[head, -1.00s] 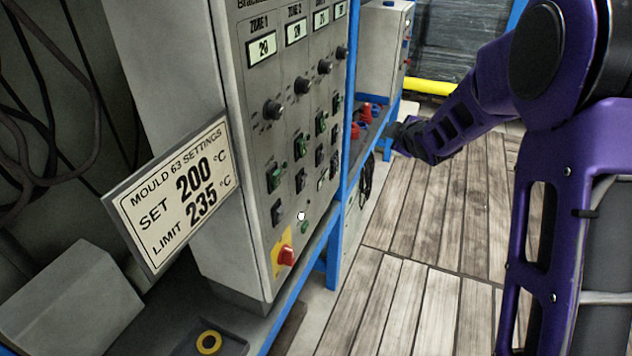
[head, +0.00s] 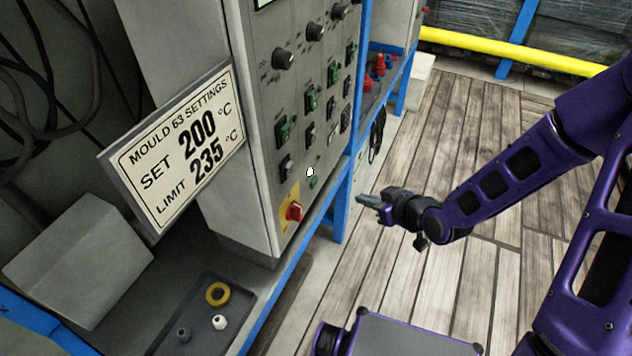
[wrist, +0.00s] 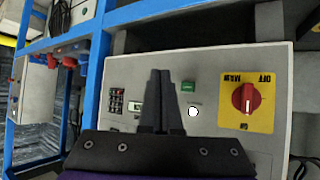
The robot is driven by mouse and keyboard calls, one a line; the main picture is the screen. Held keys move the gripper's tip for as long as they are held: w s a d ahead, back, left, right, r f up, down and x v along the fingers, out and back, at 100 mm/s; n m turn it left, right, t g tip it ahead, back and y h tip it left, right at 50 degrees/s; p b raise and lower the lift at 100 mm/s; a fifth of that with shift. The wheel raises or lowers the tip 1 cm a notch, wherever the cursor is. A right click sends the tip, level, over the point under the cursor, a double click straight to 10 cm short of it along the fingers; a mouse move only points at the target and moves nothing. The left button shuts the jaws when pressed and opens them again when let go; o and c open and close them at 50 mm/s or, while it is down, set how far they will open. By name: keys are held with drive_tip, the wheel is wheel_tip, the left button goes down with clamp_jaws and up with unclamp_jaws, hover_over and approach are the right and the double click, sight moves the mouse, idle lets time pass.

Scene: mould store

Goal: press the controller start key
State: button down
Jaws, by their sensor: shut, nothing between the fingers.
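The controller (head: 250,190) is a grey cabinet with rows of knobs and switches on its front panel. Low on that panel is a small green key (head: 313,183), below a round white spot (head: 310,171) and right of a red rotary switch on a yellow plate (head: 293,211). My gripper (head: 362,199) is shut and empty, apart from the panel to its right, fingers pointing toward it. In the wrist view, the fingertips (wrist: 160,72) overlap the panel, left of the green key (wrist: 188,86); the red switch (wrist: 245,98) is farther right. The fingers hide part of the panel.
A settings sign (head: 180,145) reads Mould 63, set 200 °C, limit 235 °C. A blue frame (head: 340,200) borders the cabinet. A dark tray (head: 205,300) with a yellow ring (head: 217,294) lies below. The plank floor (head: 450,150) right of the cabinet is open.

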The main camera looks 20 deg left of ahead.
drive_tip(key=a+b, duration=0.2)
drive_tip(key=a, duration=0.6)
drive_tip(key=shift+w+a, duration=0.35)
drive_tip(key=shift+w, duration=0.05)
idle(1.7)
drive_tip(key=shift+a, duration=0.45)
drive_tip(key=shift+a, duration=0.35)
idle(0.4)
idle(0.3)
drive_tip(key=shift+d, duration=0.8)
drive_tip(key=shift+s+d+p, duration=0.15)
drive_tip(key=shift+d+p, duration=0.1)
drive_tip(key=shift+d, duration=1)
drive_tip(key=shift+s+d+p, duration=0.1)
drive_tip(key=shift+d+p, duration=0.15)
drive_tip(key=shift+d, duration=1)
